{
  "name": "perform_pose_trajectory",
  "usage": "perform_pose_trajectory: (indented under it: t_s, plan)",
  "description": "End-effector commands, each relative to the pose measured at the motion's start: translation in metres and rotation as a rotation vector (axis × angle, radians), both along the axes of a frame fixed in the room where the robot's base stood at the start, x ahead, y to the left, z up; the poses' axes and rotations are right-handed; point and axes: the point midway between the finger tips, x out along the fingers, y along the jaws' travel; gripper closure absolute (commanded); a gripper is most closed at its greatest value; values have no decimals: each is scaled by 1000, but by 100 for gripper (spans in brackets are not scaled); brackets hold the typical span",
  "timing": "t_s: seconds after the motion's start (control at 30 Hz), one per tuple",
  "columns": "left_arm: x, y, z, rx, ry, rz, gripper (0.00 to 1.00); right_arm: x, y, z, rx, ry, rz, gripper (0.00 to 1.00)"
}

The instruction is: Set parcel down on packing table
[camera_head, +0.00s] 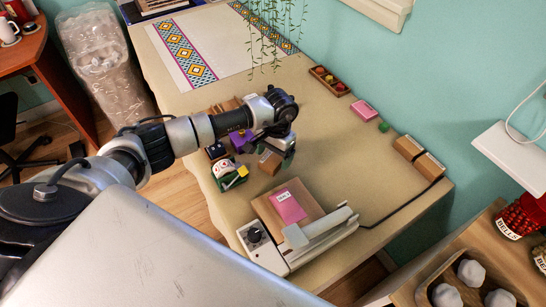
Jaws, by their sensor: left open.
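The packing table (330,150) is a long tan surface running along the teal wall. My left gripper (283,152) hangs over its middle, pointing down and open. A small brown box (269,163), which looks like the parcel, is beside and just below its fingers. The box appears to rest on the table, slightly tilted in view; I cannot tell whether a finger touches it. My left wrist hides part of the things behind it. My right gripper is not in view.
A sealer (262,250) with a pink packet (287,206) stands at the table's near end. A green box of small items (228,174) is left of the gripper. Wall-side items include a pink block (365,110) and brown boxes (408,148). The table's right middle is clear.

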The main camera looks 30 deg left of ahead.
Motion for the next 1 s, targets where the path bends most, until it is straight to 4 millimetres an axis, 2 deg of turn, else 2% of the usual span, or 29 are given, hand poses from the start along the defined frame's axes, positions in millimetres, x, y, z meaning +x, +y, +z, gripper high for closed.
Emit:
perform_pose_trajectory:
  t_s: [0.3, 0.5, 0.7, 1.0]
  plan:
    - [11, -1, 67, 2, -3, 1, 18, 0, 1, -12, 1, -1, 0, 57]
    - [14, -2, 96, 1, 0, 0, 18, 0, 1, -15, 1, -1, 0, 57]
    - [15, -2, 105, 1, 2, 1, 18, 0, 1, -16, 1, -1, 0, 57]
    - [15, -2, 105, 1, 2, 1, 18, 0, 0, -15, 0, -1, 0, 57]
